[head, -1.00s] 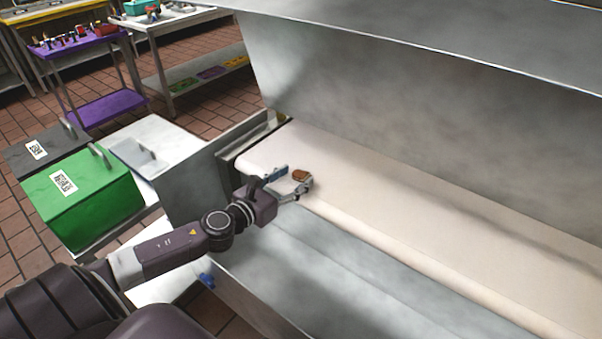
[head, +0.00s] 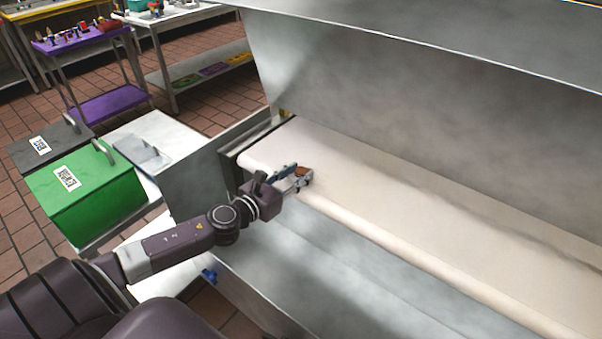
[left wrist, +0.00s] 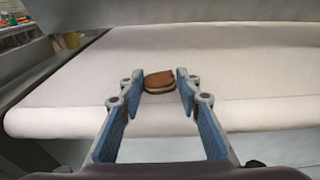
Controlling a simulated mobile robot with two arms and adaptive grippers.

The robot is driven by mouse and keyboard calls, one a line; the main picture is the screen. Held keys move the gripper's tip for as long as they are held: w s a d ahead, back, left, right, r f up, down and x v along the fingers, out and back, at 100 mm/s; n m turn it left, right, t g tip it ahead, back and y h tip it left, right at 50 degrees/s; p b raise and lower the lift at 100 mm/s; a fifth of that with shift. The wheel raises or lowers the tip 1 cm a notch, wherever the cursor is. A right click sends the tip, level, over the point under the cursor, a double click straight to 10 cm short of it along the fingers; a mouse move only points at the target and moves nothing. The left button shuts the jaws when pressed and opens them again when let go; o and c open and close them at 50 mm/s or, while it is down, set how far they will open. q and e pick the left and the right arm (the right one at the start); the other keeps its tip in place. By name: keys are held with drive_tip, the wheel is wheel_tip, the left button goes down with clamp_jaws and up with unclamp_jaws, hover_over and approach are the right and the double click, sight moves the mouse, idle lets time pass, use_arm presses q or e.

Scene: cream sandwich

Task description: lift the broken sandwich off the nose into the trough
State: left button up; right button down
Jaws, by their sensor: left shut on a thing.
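The broken sandwich (head: 302,170) is a small brown piece at the left end of the cream belt (head: 420,215). The fingers partly hide the sandwich in the head view. I cannot tell whether it still touches the belt. I cannot tell which surface is the trough. My right gripper is not in view.
A steel wall (head: 400,120) rises behind the belt, and a steel ledge (head: 330,270) runs below its front edge. A green lidded box (head: 95,205) and a dark box (head: 45,148) stand at the left. The belt to the right is clear.

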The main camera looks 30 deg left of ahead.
use_arm(q)
drive_tip(key=shift+r, duration=0.15)
drive_tip(key=shift+r, duration=0.25)
wheel_tip(320, 180, up, 19)
drive_tip(key=p, duration=0.2)
drive_tip(key=shift+p, duration=0.35)
drive_tip(key=shift+r, duration=0.1)
